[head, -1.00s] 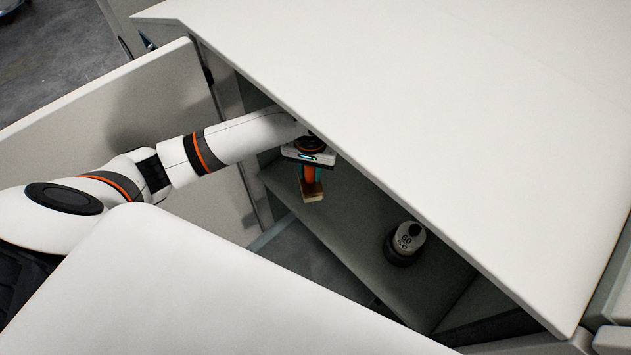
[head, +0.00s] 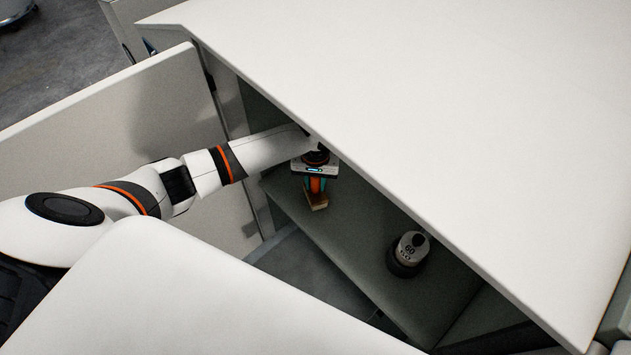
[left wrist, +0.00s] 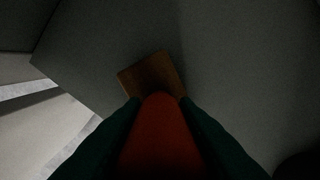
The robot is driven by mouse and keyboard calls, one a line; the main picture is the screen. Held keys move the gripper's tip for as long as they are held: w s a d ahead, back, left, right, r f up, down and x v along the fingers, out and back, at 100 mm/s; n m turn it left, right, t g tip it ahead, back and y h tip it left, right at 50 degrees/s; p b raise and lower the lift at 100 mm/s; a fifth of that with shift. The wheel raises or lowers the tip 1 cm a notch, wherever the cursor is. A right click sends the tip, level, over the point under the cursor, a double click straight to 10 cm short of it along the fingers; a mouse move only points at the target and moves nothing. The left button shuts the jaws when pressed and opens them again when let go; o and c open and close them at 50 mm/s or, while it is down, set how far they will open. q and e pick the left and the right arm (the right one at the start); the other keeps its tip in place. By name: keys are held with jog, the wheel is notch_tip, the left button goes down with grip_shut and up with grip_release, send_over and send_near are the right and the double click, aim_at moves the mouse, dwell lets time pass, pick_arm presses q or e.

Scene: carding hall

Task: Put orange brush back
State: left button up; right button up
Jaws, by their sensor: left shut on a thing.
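The orange brush (head: 316,185) has an orange handle and a wooden block at its lower end. It also shows in the left wrist view (left wrist: 160,135), with the handle between the dark green fingers. My left gripper (head: 316,183) is shut on the handle, inside the open cabinet under its top. The wooden block (head: 317,201) points down at the cabinet shelf (head: 350,235); I cannot tell whether it touches the shelf. The bristles are hidden. My right gripper is not in view.
A grey and dark weight-like object (head: 408,254) marked 60 stands on the shelf to the right. The cabinet top (head: 430,130) overhangs the shelf. An open door (head: 110,140) stands at the left. Shelf room between brush and weight is clear.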

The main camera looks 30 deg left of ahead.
pick_arm(q)
jog(key=shift+f, duration=0.15)
jog(key=o, duration=1)
notch_tip(320, 180, up, 12)
jog(key=shift+r+p, duration=0.15)
jog(key=shift+p, duration=0.55)
